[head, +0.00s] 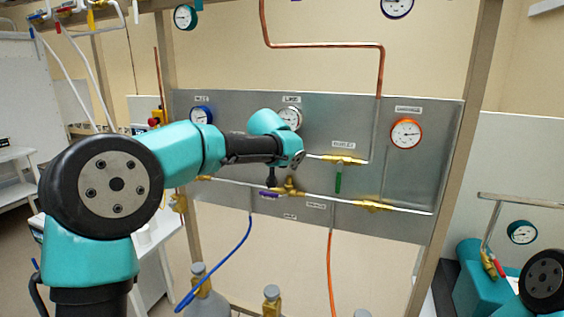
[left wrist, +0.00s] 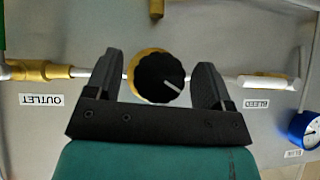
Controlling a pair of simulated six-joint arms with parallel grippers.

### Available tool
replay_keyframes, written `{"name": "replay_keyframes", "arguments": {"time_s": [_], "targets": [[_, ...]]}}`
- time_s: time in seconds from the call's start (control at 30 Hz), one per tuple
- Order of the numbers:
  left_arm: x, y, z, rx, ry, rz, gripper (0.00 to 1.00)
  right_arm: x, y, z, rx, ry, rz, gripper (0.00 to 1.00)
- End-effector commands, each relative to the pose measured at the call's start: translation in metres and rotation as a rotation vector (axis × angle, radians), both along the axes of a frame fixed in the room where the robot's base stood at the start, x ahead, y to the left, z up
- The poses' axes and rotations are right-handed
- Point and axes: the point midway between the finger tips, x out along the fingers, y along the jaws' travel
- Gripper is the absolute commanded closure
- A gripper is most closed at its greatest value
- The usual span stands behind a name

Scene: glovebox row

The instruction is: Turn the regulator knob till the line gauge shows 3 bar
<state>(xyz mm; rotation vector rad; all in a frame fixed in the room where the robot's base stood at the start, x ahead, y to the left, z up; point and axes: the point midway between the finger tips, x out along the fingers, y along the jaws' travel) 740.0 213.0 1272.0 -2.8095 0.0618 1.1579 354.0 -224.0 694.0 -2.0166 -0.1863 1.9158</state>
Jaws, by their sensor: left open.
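The regulator knob (left wrist: 159,78) is round and black with a white pointer line, in front of a brass body. In the left wrist view it sits between the two fingers of my left gripper (left wrist: 160,72). The fingers are open, with a gap visible on each side of the knob. In the head view my left arm reaches across to the panel and its wrist hides most of the gripper and knob area. The line gauge (head: 291,117) is the middle white dial on the panel, partly covered by my arm; its reading is too small to make out. My right gripper is out of view.
The grey panel (head: 420,180) also carries a blue-rimmed gauge (head: 201,115), an orange-rimmed gauge (head: 406,133), a green valve handle (head: 338,178) and a purple handle (head: 268,194). Blue (head: 233,255) and orange (head: 331,270) hoses hang below, near gas cylinders.

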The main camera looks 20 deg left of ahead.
Motion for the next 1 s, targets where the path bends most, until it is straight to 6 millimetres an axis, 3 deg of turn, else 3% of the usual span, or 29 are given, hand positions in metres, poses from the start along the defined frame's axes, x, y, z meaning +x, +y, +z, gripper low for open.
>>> {"name": "replay_keyframes", "arguments": {"time_s": [0.07, 0.57, 1.0], "targets": [[-0.0001, 0.0, 0.0, 0.0, 0.0, 0.0, 0.25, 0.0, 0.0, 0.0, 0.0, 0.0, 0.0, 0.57], [-0.0003, 0.0001, 0.0001, 0.0, 0.001, 0.0, 0.73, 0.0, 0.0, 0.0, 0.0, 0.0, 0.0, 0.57], [-0.0003, -0.0004, -0.0003, 0.065, -0.004, -0.001, 0.74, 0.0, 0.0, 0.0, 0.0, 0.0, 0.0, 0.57]]}}
